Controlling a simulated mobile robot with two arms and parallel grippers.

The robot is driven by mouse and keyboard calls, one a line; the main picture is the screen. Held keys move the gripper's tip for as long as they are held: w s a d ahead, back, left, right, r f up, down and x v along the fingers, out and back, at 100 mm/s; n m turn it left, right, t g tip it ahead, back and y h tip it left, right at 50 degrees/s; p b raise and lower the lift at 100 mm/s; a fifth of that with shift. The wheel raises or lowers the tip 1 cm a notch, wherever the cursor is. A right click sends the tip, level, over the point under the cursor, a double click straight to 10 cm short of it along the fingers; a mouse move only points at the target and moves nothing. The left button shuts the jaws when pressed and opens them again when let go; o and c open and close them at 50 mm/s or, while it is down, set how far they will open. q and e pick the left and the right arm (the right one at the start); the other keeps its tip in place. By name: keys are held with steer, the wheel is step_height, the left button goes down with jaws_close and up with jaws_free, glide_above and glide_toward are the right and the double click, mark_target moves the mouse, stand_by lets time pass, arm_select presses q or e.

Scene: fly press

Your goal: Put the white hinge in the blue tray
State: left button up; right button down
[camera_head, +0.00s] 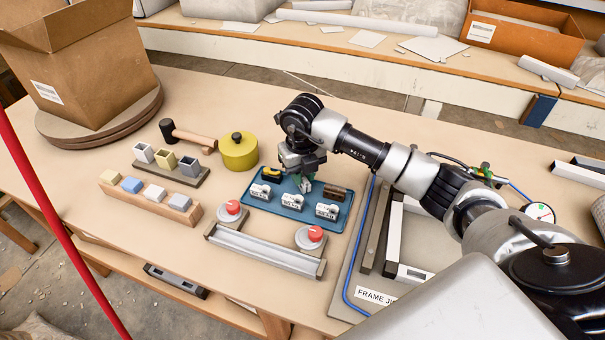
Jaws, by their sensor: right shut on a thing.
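The blue tray (284,213) lies flat on the table, left of the frame jig. My right gripper (304,178) points down over the middle of its back half. It is shut on a small pale piece, which looks like the white hinge (306,186); the fingers hide most of it. I cannot tell whether the hinge touches the tray floor. A yellow piece (270,173) lies in the tray left of the gripper, and a brown piece (335,192) lies to its right. Several white labelled blocks stand along the tray's front. My left gripper is not in view.
The frame jig (408,271) is to the right. A cardboard box (85,75) stands at back left.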

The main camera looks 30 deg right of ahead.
steer(key=shift+f, duration=0.35)
steer(key=shift+f, duration=0.2)
steer(key=c, duration=1)
jaws_free()
steer(key=shift+r, duration=0.1)
